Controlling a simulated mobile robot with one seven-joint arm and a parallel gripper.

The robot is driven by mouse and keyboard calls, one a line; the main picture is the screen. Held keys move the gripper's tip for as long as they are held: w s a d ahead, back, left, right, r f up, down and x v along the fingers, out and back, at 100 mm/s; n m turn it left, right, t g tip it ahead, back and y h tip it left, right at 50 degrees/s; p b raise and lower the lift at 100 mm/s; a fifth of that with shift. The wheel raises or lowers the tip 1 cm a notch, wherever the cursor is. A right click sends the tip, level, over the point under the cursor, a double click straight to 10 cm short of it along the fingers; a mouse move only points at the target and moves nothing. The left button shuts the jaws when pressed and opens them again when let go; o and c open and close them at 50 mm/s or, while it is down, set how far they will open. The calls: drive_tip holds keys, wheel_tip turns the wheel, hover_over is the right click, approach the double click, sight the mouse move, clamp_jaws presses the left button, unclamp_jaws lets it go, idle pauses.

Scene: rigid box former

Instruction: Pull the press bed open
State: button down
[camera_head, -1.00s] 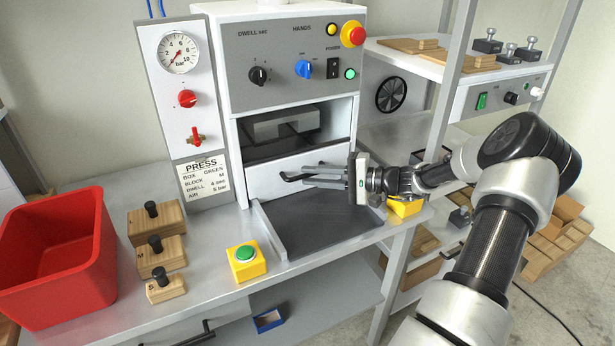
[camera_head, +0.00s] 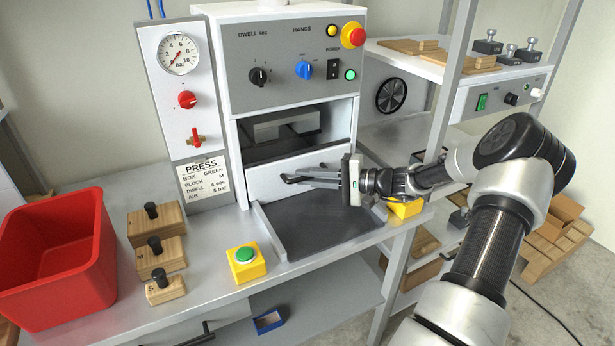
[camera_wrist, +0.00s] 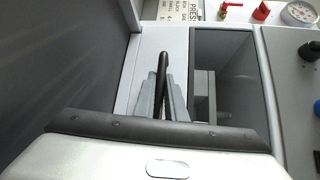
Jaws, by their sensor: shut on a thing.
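The press bed's white front panel (camera_head: 270,180) sits at the bottom of the press opening, above the dark grey tray plate (camera_head: 325,232). A dark bar handle stands out from this panel; in the wrist view the handle (camera_wrist: 163,72) runs between my two fingers. My gripper (camera_head: 312,175) comes in from the right and is shut on the handle. The fingers also show in the wrist view (camera_wrist: 163,95) on both sides of the bar. The gripper's body hides the right end of the handle and panel in the head view.
A yellow box with a green button (camera_head: 245,262) stands front left of the plate; another yellow box (camera_head: 405,208) is beneath my wrist. Wooden blocks (camera_head: 157,220) and a red bin (camera_head: 58,255) are at the left. A shelf post (camera_head: 455,80) stands right of the press.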

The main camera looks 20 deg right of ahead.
drive_tip(key=s+p, duration=0.1)
drive_tip(key=s, duration=0.5)
drive_tip(key=s+p, duration=0.1)
drive_tip(key=s, duration=0.5)
drive_tip(key=s+p, duration=0.1)
drive_tip(key=s, duration=0.5)
drive_tip(key=shift+s+d, duration=0.3)
drive_tip(key=shift+s, duration=0.05)
drive_tip(key=c, duration=2.1)
unclamp_jaws()
drive_tip(key=v, duration=1.7)
drive_tip(key=shift+s+d, duration=0.15)
